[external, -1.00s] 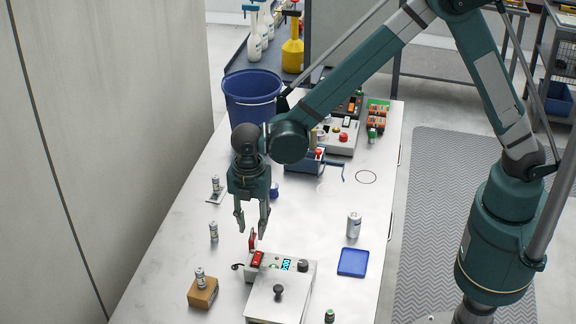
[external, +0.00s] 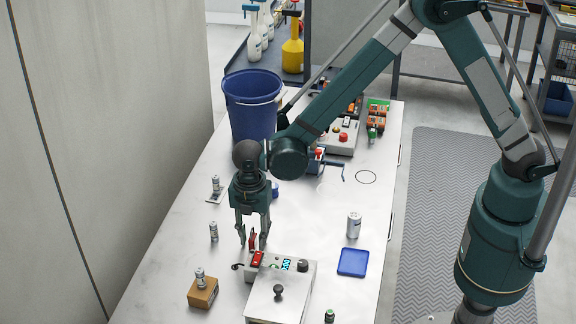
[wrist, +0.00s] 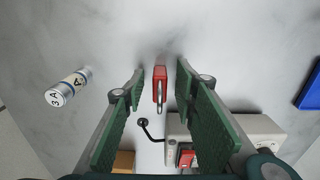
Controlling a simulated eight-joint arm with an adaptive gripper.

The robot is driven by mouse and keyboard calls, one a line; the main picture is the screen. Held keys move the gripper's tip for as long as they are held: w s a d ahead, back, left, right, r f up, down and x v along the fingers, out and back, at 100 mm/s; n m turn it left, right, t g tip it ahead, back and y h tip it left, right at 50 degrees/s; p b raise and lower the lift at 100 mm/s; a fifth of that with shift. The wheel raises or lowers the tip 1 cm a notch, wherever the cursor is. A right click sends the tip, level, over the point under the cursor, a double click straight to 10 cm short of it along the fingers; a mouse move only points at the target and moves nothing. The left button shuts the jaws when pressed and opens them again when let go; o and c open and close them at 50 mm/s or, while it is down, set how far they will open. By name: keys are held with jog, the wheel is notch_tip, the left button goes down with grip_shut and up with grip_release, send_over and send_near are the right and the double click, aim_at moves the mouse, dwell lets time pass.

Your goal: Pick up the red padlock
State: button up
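The red padlock (wrist: 160,83) stands on the metal table in the wrist view, its grey shackle pointing down the picture. It lies between the two green-padded fingers of my gripper (wrist: 158,85), with a gap on each side. In the external view the padlock (external: 252,240) shows small between the fingertips of my gripper (external: 252,242), just behind the control box. My gripper is open and points down. Whether the fingertips touch the table cannot be told.
A control box (external: 281,291) with a red switch (external: 257,258) and a black knob stands close in front. A small can (external: 214,232) stands to the left. A blue tray (external: 353,262) and a larger can (external: 354,225) are to the right. A blue bin (external: 251,100) is behind.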

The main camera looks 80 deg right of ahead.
grip_shut()
jog(key=shift+r, duration=0.1)
dwell(0.4)
jog(key=shift+r, duration=4.9)
